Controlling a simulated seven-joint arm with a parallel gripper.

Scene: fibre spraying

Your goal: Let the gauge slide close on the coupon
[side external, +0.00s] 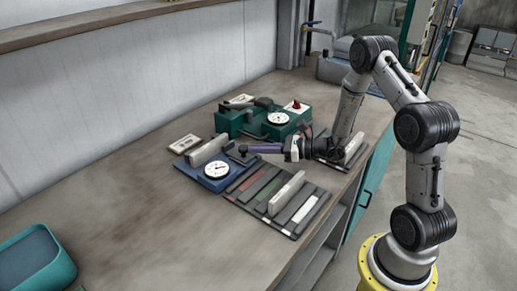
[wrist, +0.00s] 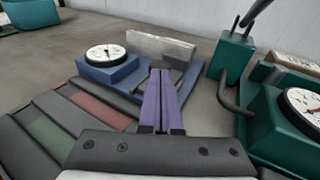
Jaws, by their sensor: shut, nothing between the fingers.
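The blue gauge (side external: 190,172) with a round white dial (side external: 216,169) sits on the bench; it also shows in the wrist view (wrist: 88,72). A pale grey upright slab (side external: 208,150), perhaps the coupon, stands at its back edge and shows in the wrist view (wrist: 165,46). My gripper (side external: 244,150) has purple fingers, shut and empty, pointing at the gauge's right end. In the wrist view the fingertips (wrist: 160,68) overlap a dark part beside the slab; whether they touch it, I cannot tell. The slide's exact position is unclear.
A rack (side external: 232,195) with several coloured strips and an upright pale block lies in front of the gauge. A green device (side external: 230,124) with a dial stands behind my gripper. A teal tray (side external: 62,262) is at front left.

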